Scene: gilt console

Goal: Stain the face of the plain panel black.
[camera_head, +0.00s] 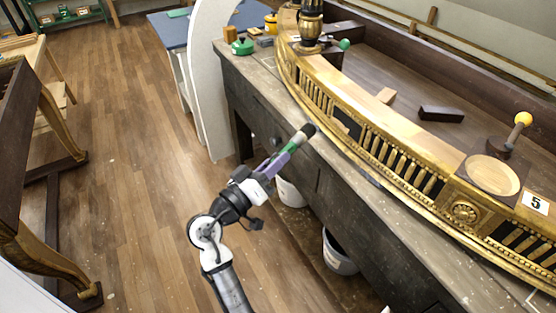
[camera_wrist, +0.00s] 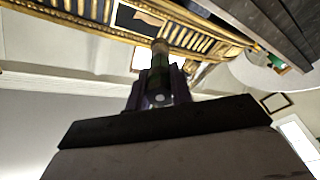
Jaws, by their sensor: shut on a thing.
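My gripper (camera_head: 275,163) has purple fingers and is shut on a green-handled brush (camera_head: 298,140), which has a pale band and a dark tip. The brush (camera_wrist: 160,68) points away from the wrist camera, towards the gilt front. The curved gilt console (camera_head: 400,152) lies along the bench. A framed panel (camera_head: 346,122) between the gilt slats looks mostly dark. In the wrist view this panel (camera_wrist: 125,19) is black with a pale patch along one edge. The brush tip is left of the panel in the head view; I see no clear contact.
The grey bench (camera_head: 246,68) holds a green-lidded pot (camera_head: 242,46) at its far end. Buckets (camera_head: 338,254) stand below.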

